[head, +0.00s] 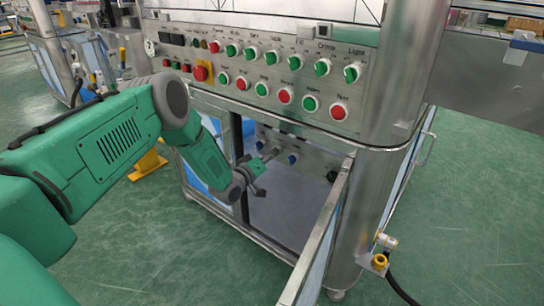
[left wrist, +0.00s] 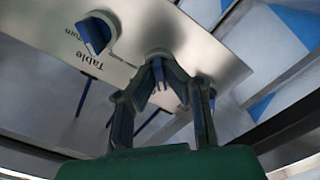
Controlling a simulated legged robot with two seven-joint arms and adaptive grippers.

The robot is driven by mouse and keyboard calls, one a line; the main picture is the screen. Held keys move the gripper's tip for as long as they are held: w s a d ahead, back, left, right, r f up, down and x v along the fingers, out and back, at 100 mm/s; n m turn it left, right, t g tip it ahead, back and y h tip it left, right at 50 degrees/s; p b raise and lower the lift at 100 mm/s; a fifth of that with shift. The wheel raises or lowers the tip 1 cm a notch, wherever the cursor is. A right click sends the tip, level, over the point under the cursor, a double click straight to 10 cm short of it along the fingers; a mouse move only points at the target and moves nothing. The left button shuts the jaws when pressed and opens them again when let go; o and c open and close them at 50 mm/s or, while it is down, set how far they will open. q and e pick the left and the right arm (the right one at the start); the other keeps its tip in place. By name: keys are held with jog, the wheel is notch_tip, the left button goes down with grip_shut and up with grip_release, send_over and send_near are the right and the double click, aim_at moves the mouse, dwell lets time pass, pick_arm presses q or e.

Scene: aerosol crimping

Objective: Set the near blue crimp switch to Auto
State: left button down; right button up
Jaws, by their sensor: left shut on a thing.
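In the left wrist view a blue switch (left wrist: 157,57) on a steel panel (left wrist: 185,30) sits between the fingertips of my left gripper (left wrist: 158,76). The gripper is shut on this switch; its lettering is too small to read and the fingers partly cover it. A second blue switch (left wrist: 95,34), marked "Table", is beside it to the left. In the head view my left gripper (head: 272,153) reaches into the open lower cabinet, at the row of blue switches; one blue switch (head: 292,159) shows just right of it. My right gripper is not in view.
Above the cabinet is a sloped control panel (head: 225,87) with green and red knobs and a red emergency button (head: 200,73). An open cabinet door (head: 325,232) stands out to the right of my left gripper. The green floor (head: 150,240) in front is clear.

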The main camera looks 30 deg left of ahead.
pick_arm(q)
jog(key=shift+s+a+f, duration=0.1)
jog(key=shift+a, duration=0.1)
jog(key=c, duration=1.7)
grip_release()
jog(key=s, duration=0.8)
jog(key=s+a, duration=0.1)
jog(key=s, duration=0.3)
jog(key=shift+f, duration=0.1)
